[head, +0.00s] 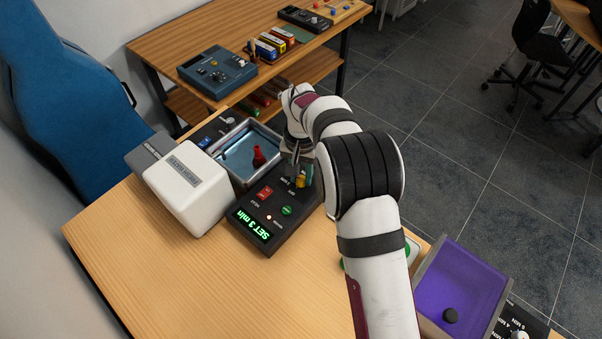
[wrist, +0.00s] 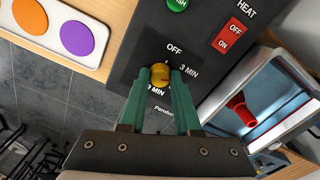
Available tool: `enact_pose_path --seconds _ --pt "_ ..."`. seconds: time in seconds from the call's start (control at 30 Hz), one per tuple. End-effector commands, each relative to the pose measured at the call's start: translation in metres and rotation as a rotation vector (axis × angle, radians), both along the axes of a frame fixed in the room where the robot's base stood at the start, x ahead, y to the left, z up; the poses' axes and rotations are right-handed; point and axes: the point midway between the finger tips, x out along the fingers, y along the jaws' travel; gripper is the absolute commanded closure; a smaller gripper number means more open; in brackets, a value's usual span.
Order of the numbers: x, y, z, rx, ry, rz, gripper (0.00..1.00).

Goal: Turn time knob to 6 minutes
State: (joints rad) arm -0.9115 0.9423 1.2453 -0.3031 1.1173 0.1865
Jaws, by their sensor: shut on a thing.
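The time knob, a yellow knob (wrist: 160,73), stands on a dark control panel (wrist: 215,45) in the wrist view. The labels OFF, 3 MIN and another MIN label, partly hidden, surround it. My gripper (wrist: 161,82) has its two green fingers shut on the knob's sides. Which label the knob points at is hard to tell. In the head view the knob (head: 301,181) shows small below my gripper (head: 300,172). The unit's display (head: 251,225) reads "SET 3 min" in green.
A red HEAT switch (head: 265,192) and a green button (head: 287,210) sit near the knob. A metal basin (head: 232,176) holding a red piece (head: 259,156) and a white box (head: 188,188) stand beside the unit.

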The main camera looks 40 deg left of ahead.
Motion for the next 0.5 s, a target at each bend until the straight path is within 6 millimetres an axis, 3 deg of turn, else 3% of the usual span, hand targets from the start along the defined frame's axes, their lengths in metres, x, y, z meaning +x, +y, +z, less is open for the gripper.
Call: enact_pose_path --seconds 0.5 --pt "-0.0005 -0.0002 0.0003 -0.001 0.002 -0.469 1.00"
